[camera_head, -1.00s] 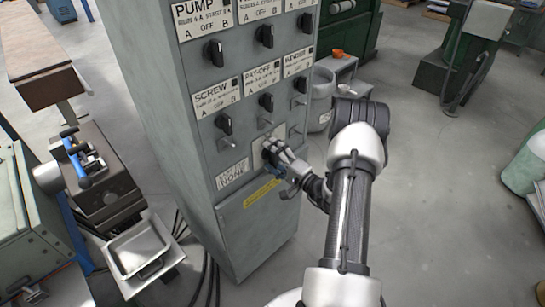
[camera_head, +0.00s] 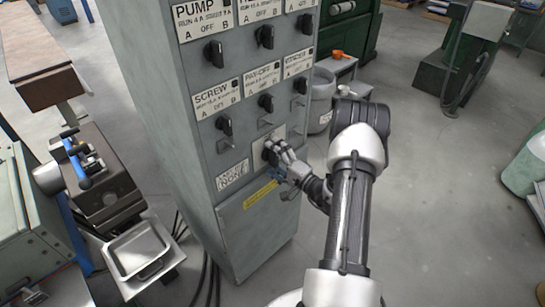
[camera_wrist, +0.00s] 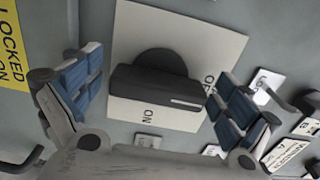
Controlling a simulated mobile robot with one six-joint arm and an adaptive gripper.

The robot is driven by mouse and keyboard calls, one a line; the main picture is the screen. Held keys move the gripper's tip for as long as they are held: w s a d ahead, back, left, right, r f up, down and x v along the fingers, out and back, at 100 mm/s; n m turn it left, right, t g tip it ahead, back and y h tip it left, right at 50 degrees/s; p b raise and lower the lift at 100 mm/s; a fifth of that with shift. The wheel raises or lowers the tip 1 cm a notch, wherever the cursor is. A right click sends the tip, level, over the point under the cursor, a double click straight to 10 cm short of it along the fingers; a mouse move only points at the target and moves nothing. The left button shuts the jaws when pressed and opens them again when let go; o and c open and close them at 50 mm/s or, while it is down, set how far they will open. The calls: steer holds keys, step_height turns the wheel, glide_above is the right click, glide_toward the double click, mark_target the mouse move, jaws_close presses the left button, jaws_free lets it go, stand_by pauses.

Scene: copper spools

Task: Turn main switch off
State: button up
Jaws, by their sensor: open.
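The main switch (camera_wrist: 155,85) is a black rotary knob on a pale square plate (camera_wrist: 205,45) low on the grey cabinet. In the wrist view its bar lies nearly crosswise, with "ON" lettering below it and a partly hidden label at right. My gripper (camera_wrist: 150,95) is open, its blue-padded fingers on either side of the knob, with a visible gap at each end. In the head view my gripper (camera_head: 277,155) is at the plate and hides most of the switch. I cannot tell whether either finger touches it.
The grey cabinet (camera_head: 250,235) carries several other black knobs, such as the screw knob (camera_head: 224,125), above the main switch. A yellow label (camera_head: 260,194) sits below. A grey bin (camera_head: 320,100) stands behind the cabinet; open floor lies to the right.

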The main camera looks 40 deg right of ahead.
steer(key=s, duration=1.2)
steer(key=shift+d, duration=0.45)
steer(key=shift+w, duration=0.1)
steer(key=w+a+r+n+g+y, duration=0.1)
steer(key=a+r+n+g+y, duration=0.5)
steer(key=a, duration=0.6)
steer(key=w+a+r+n+g+y, duration=0.1)
steer(key=a+r+n+g+y, duration=0.3)
steer(key=a+r, duration=0.65)
steer(key=s+a+r+n+g+h, duration=0.2)
steer(key=s+a+n+g+h, duration=0.45)
steer(key=s+a, duration=0.75)
steer(key=s+d+r+t+h, duration=0.3)
steer(key=s+d+h, duration=0.1)
steer(key=h, duration=0.1)
steer(key=shift+s+d+r, duration=0.2)
steer(key=shift+d+r, duration=0.1)
steer(key=shift+d, duration=0.05)
